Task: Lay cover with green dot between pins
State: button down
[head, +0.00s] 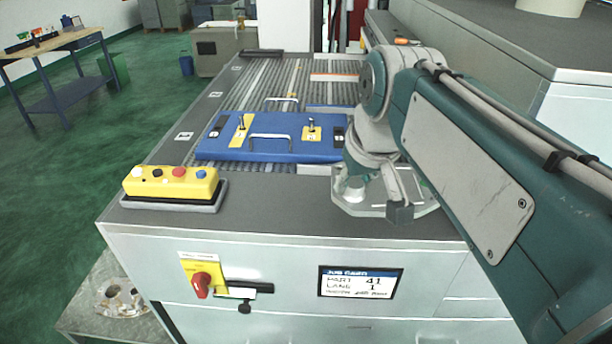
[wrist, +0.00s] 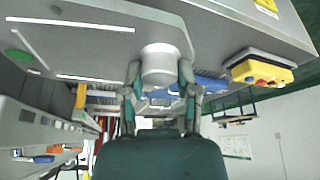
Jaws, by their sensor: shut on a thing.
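The cover is a grey metal casting (head: 428,203) at the near right of the bench top. In the wrist view it is a broad plate (wrist: 60,48) with a round boss (wrist: 160,62) and a green dot (wrist: 19,55) near its left edge. My gripper (wrist: 160,80) is shut on the boss, one finger on each side. In the head view my gripper (head: 376,190) partly hides the cover. The blue fixture plate (head: 290,157) lies left of and beyond it, with a left pin (head: 242,122) and a right pin (head: 312,122) standing on yellow patches.
A yellow button box (head: 170,184) stands at the bench's near left. The fixture has a near handle (head: 271,137). The roller conveyor (head: 290,80) runs behind it. A red switch (head: 202,283) and a job card screen (head: 360,282) are on the front. Grey cabinet (head: 575,95) is at right.

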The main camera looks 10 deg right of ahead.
jog(key=shift+w+a+f, duration=0.1)
jog(key=shift+w+a, duration=0.05)
jog(key=shift+w, duration=0.55)
jog(key=w+a+f, duration=0.4)
jog(key=w, duration=0.3)
send_near(293, 204)
jog(key=shift+w+f, duration=0.8)
jog(key=shift+f, duration=0.25)
jog(key=shift+s+x, duration=0.2)
jog(key=shift+x, duration=0.7)
jog(key=shift+s+x, duration=0.2)
jog(key=shift+x, duration=0.7)
jog(key=shift+f, duration=0.15)
jog(key=shift+c, duration=1.8)
grip_release()
